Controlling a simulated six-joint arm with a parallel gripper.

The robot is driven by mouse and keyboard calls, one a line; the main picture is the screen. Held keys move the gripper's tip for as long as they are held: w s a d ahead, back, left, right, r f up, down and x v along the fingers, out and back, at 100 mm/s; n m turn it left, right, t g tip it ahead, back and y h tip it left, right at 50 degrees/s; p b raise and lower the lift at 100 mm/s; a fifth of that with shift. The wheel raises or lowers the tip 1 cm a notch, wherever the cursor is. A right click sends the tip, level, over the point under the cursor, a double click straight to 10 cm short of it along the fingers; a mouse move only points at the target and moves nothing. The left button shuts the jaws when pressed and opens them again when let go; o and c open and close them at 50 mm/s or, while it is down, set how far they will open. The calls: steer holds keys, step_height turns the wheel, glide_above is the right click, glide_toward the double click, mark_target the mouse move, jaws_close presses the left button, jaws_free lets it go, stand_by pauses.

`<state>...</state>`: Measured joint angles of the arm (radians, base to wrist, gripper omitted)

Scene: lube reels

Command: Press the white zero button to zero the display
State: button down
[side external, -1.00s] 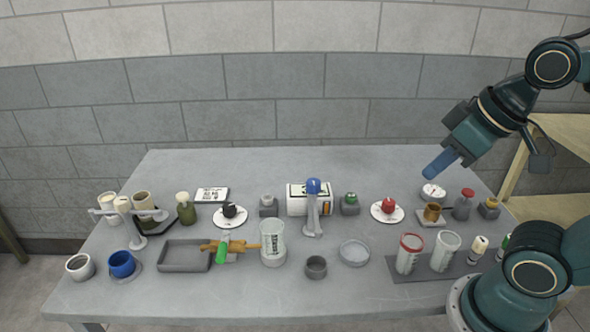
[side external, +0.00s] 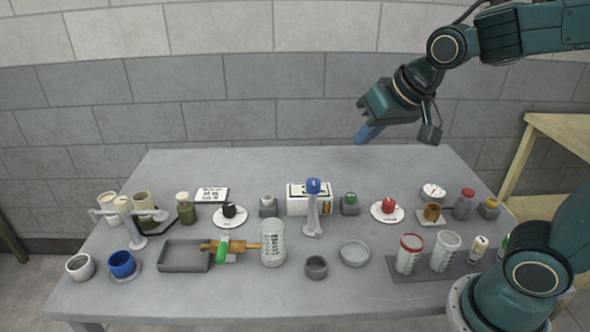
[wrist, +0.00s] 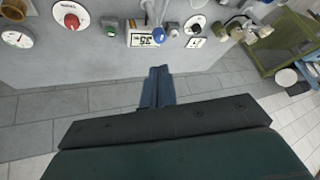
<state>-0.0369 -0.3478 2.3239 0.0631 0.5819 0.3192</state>
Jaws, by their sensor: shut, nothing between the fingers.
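A white box with a dark-framed display panel (side external: 300,192) stands at the middle of the table. It also shows in the wrist view (wrist: 140,41), where large digits look like 35. A small grey block with a pale top (side external: 268,205) stands left of the box; it may be the white zero button, but I cannot tell for certain. My gripper (side external: 362,138) hangs in the air near the table's back edge, right of the box and higher. Its blue fingers are shut and empty in the wrist view (wrist: 158,70), apart from everything.
A blue-topped stand (side external: 313,203) rises in front of the box. A green-button block (side external: 350,205), a red knob on a white disc (side external: 388,207) and a dial gauge (side external: 433,192) stand to its right. The table's back strip (side external: 300,163) is clear.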

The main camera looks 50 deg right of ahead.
steer(key=w+f+m+t, duration=0.1)
steer(key=w+f+m, duration=0.35)
steer(key=w, duration=1.05)
steer(key=m+t+h, duration=0.1)
steer(key=m, duration=0.2)
glide_above(269, 200)
step_height(269, 200, down, 10)
steer(key=shift+d+f+n, duration=0.1)
steer(key=shift+f+n, duration=0.05)
steer(key=shift+n, duration=0.1)
steer(key=shift+f, duration=0.1)
steer(key=shift+f, duration=4.3)
